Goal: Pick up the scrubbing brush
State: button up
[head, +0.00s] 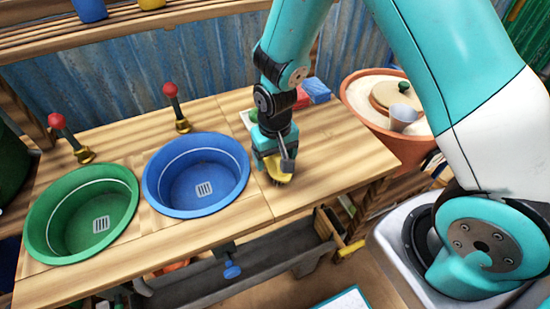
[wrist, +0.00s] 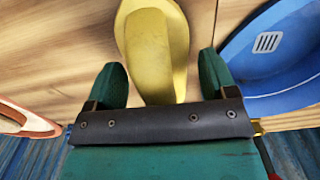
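The scrubbing brush is yellow. In the wrist view its smooth yellow body (wrist: 155,45) lies between the two dark green fingers, over the wooden counter. My gripper (wrist: 161,75) is open around it, with a narrow gap on each side. In the head view my gripper (head: 272,160) points down at the counter, just right of the blue basin. A yellow part of the brush (head: 279,175) shows below it; the rest is hidden by the gripper. The bristles are not clearly visible.
A blue basin (head: 196,207) is close left of my gripper, with a green basin (head: 82,246) beyond. Taps with red knobs stand behind them. A blue sponge-like block (head: 316,89) lies behind my gripper. A terracotta pot (head: 379,125) stands right. The counter's right front is clear.

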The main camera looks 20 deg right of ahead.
jog(key=c, duration=0.9)
jog(key=shift+o, duration=0.2)
jog(key=shift+r, duration=0.15)
notch_tip(320, 180, up, 20)
